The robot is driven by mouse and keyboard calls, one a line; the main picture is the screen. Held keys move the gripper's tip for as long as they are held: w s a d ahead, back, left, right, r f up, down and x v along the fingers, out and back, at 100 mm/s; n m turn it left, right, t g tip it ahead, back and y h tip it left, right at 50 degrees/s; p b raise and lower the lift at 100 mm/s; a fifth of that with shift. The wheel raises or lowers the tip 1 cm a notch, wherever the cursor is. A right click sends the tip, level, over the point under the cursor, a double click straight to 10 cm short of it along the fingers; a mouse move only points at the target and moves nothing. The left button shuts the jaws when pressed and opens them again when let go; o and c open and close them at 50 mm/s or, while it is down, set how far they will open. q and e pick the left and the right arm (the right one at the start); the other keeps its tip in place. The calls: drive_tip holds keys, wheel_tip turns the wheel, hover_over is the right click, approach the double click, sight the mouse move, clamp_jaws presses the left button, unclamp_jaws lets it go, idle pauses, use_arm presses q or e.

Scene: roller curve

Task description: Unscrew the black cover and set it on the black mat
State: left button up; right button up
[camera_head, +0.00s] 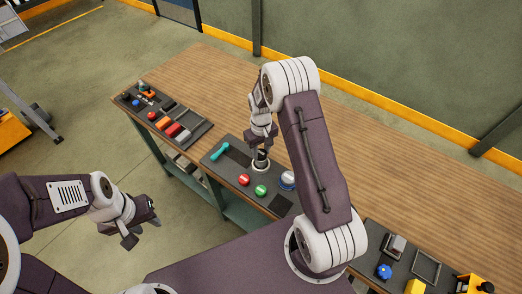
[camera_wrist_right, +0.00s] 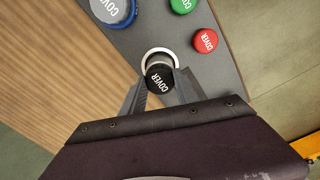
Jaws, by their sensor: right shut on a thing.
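The black cover (camera_wrist_right: 160,82), labelled COVER, sits between the fingers of my right gripper (camera_wrist_right: 160,92) in the right wrist view. A white ring (camera_wrist_right: 158,52) shows just behind it, with a grey cylindrical part between. In the head view the black cover (camera_head: 261,155) stands upright over the white ring on the grey panel, with my right gripper (camera_head: 262,146) above and shut on it. I cannot tell if a gap separates cover and ring. A dark square, seemingly the black mat (camera_head: 281,204), lies at the panel's near right. My left gripper (camera_head: 142,228) is open and empty, off the table.
Red (camera_head: 244,179), green (camera_head: 261,190) and blue-rimmed white (camera_head: 287,179) covers stand close by on the panel. A teal tool (camera_head: 219,151) lies at its left. Another tray (camera_head: 165,118) stands far left. The table behind is clear.

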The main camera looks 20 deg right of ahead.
clamp_jaws()
drive_tip(key=n, duration=0.3)
drive_tip(key=shift+r+n+p, duration=0.1)
drive_tip(key=shift+n+p, duration=0.25)
drive_tip(key=shift+n, duration=0.05)
drive_tip(key=n, duration=0.3)
drive_tip(key=shift+n, duration=0.3)
drive_tip(key=n, duration=0.4)
drive_tip(key=shift+p, duration=0.35)
drive_tip(key=n, duration=0.3)
drive_tip(key=shift+n, duration=0.3)
